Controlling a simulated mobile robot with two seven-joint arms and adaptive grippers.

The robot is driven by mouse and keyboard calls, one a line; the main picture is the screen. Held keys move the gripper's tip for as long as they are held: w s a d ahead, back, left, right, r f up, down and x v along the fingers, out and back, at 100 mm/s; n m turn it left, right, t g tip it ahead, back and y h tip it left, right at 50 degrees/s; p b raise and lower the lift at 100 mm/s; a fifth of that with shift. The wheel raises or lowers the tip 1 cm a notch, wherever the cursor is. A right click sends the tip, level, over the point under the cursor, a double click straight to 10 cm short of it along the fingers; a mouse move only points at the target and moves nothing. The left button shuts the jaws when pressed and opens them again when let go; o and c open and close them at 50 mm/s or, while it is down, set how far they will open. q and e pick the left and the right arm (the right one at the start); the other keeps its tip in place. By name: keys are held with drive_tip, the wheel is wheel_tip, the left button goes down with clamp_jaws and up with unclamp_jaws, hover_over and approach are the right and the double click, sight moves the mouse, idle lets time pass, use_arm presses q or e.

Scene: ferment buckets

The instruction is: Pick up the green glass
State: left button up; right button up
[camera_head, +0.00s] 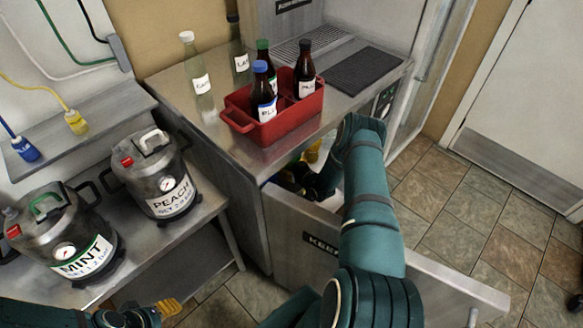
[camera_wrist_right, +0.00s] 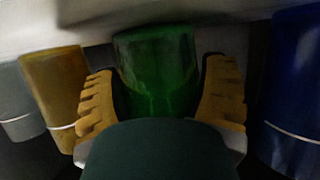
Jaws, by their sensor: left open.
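The green glass (camera_wrist_right: 155,88) stands between the two yellow fingers of my right gripper (camera_wrist_right: 161,68) in the right wrist view. The fingers flank it closely, but I cannot tell whether they press on it. In the head view my right arm reaches down into an open drawer (camera_head: 291,258), and the glass is hidden there. My left gripper (camera_head: 166,308) is open and empty at the bottom left edge, only partly in frame.
In the right wrist view a yellow glass (camera_wrist_right: 56,85) is left of the green one and a blue glass (camera_wrist_right: 296,95) right. A red crate (camera_head: 272,125) with bottles stands on the counter. Kegs labelled MINT (camera_head: 62,240) and PEACH (camera_head: 153,175) stand at left.

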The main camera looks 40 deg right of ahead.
drive_tip(key=c, duration=0.5)
drive_tip(key=shift+r, duration=0.1)
